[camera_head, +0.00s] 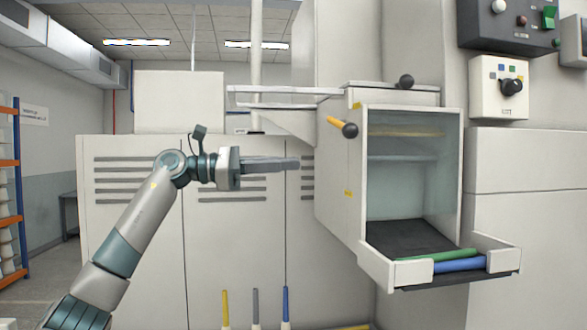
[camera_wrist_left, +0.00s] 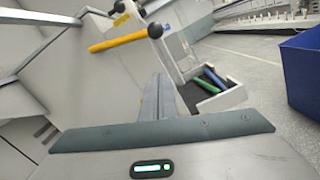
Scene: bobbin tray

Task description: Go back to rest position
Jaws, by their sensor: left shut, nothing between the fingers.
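My left gripper (camera_head: 296,164) reaches in from the left in the head view. Its fingers are shut, point to the right and hold nothing. In the left wrist view the shut fingers (camera_wrist_left: 158,98) show in the middle. The gripper is left of the open cabinet box (camera_head: 340,190), apart from it. A tray (camera_head: 508,262) at the front of the box holds a green bobbin (camera_head: 440,255) and a blue bobbin (camera_head: 460,264) lying side by side. The tray also shows in the left wrist view (camera_wrist_left: 232,98). My right gripper is not in view.
A yellow handle with a black knob (camera_head: 343,127) sticks out from the box, right of my left gripper. A pale bar frame (camera_head: 285,92) juts out above the gripper. Yellow, grey and blue rods (camera_head: 255,305) stand low in front. A blue bin (camera_wrist_left: 303,72) is at the right in the wrist view.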

